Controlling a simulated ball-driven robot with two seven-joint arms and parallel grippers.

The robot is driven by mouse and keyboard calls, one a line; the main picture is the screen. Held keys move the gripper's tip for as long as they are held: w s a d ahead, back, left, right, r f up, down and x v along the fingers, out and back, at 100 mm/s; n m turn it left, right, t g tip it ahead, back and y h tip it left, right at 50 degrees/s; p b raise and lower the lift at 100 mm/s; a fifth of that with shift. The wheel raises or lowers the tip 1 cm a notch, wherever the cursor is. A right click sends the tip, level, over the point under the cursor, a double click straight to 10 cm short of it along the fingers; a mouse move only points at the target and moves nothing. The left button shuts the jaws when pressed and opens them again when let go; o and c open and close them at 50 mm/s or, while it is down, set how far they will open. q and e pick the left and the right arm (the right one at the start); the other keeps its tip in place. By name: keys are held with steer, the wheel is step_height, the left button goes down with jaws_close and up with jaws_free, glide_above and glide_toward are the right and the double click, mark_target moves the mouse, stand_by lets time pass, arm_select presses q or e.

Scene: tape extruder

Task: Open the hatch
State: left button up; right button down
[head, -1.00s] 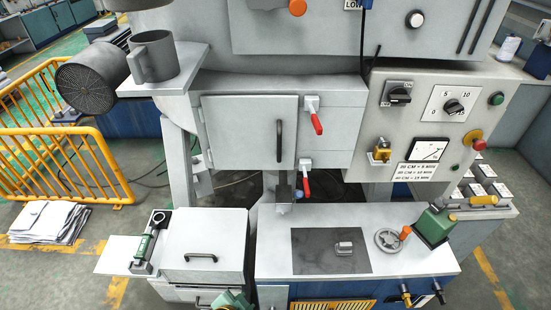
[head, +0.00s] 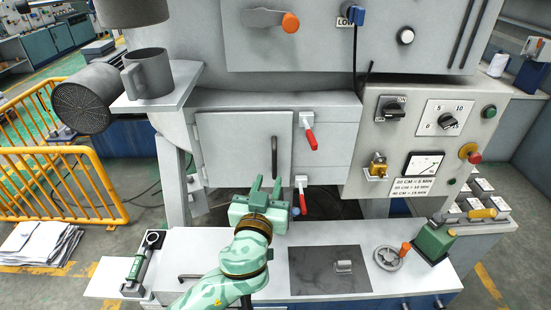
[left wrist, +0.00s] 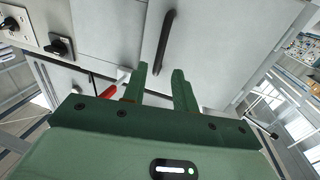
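The hatch (head: 232,150) is a pale grey square door on the front of the machine, and it is closed. Its dark vertical handle (head: 274,156) is near its right edge; the handle also shows in the left wrist view (left wrist: 166,40). Two red-handled latches, an upper one (head: 309,134) and a lower one (head: 302,196), sit right of the hatch. My green left gripper (head: 265,184) is just below the handle, pointing up at it, with its fingers apart and nothing between them. The fingers also show in the left wrist view (left wrist: 160,84), short of the handle. My right gripper is not in view.
A grey mug (head: 149,74) stands on a side shelf at left. Below is a white worktop with a dark plate (head: 328,270), a handwheel (head: 388,257) and a green device (head: 434,240). A control panel (head: 430,125) is at right. Yellow railings (head: 65,185) stand at left.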

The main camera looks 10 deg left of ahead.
mark_target(274, 164)
arm_select(q)
steer(key=w, duration=0.5)
steer(key=w+p, duration=0.1)
steer(key=w, duration=0.2)
steer(key=shift+w+a, duration=0.3)
steer(key=shift+w, duration=0.05)
jaws_close()
